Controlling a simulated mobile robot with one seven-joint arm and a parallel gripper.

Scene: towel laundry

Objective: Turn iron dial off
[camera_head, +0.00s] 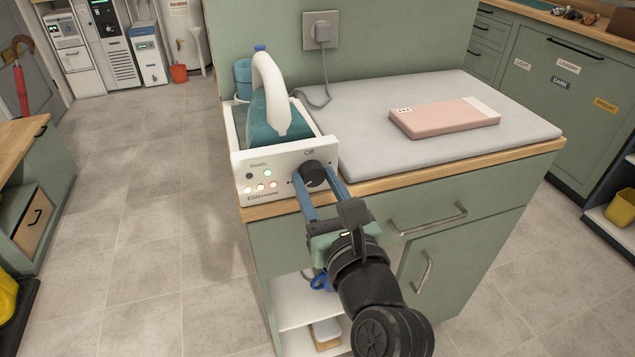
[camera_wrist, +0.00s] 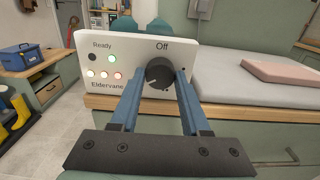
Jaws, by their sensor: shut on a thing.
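The iron station (camera_head: 252,164) stands at the left end of the counter, its white front panel facing me. The panel carries a black dial (camera_head: 313,174) below the word "Off"; the dial also shows in the wrist view (camera_wrist: 160,73). Several small lamps glow green and red on the panel's left side. The iron (camera_head: 270,105), teal with a white handle, rests in the station. My gripper (camera_head: 318,188) is shut on the dial, one blue finger on each side; it also shows in the wrist view (camera_wrist: 160,85). The dial's pointer is hard to make out.
A wall socket (camera_head: 321,30) with a cord is behind. Drawer handles (camera_head: 428,218) stick out of the cabinet front. The floor at left is clear.

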